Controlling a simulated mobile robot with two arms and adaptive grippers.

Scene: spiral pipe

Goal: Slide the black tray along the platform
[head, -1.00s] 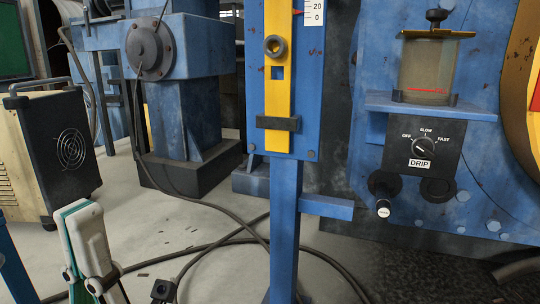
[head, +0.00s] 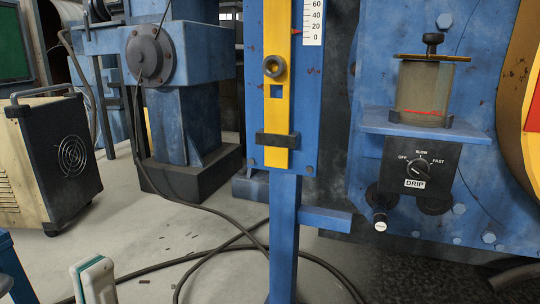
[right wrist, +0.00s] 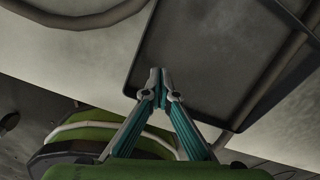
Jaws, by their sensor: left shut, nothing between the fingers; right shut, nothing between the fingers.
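My left gripper (head: 95,281) shows at the bottom left of the head view as a white and teal part, cut off by the lower edge. It is shut and apart from the machines. My right gripper (right wrist: 158,76) is shut and empty in the right wrist view, its teal fingers meeting at the tips. A dark, flat, rimmed rectangle (right wrist: 205,65), which looks like the black tray, lies beyond those fingertips. The tips overlap its near left part in the picture; I cannot tell whether they touch. No black tray is clear in the head view.
A blue post with a yellow slider (head: 277,110) stands in the middle. A blue machine with a drip control box (head: 421,167) is at right. A beige and black box unit (head: 60,160) stands at left. Cables (head: 215,262) cross the open floor.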

